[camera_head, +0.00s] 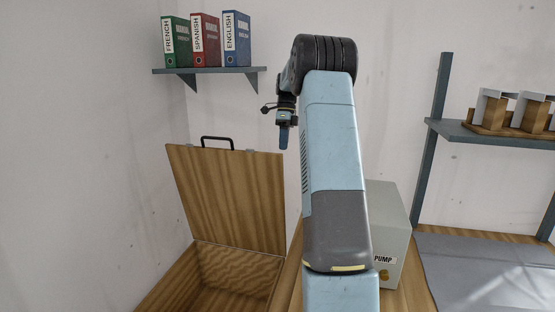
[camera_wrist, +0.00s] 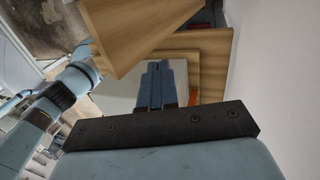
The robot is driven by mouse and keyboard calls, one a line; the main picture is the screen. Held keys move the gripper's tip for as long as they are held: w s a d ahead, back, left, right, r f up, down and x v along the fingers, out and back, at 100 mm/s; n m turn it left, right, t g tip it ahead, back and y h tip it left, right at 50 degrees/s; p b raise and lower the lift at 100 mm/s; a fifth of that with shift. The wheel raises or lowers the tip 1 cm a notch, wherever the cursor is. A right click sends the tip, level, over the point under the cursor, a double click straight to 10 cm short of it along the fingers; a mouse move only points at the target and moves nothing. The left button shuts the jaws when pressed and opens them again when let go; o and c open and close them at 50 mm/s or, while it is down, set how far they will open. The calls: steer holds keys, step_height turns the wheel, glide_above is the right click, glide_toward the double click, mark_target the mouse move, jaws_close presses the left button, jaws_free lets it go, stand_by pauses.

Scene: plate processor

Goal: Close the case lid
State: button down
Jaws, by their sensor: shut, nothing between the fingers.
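The wooden case (camera_head: 210,299) stands at the lower left in the head view, its inside showing. Its lid (camera_head: 228,195) is raised, standing nearly upright at the back, with a dark handle (camera_head: 217,139) on its top edge. My gripper (camera_head: 284,138) is shut and empty, pointing down, above and right of the lid's upper right corner in the picture. It appears apart from the lid. In the wrist view my shut fingers (camera_wrist: 163,84) show in the middle, with wooden panels around and beyond them; I cannot tell which panel is the lid.
A wall shelf (camera_head: 209,70) with several binders is above the case. A grey pump box (camera_head: 389,235) stands right of my arm. A grey mat (camera_head: 480,272) lies on the right-hand table, below a rack shelf (camera_head: 490,134) with wooden holders.

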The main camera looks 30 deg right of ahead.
mark_target(281, 168)
steer(key=x, duration=0.9)
steer(key=shift+f, duration=0.25)
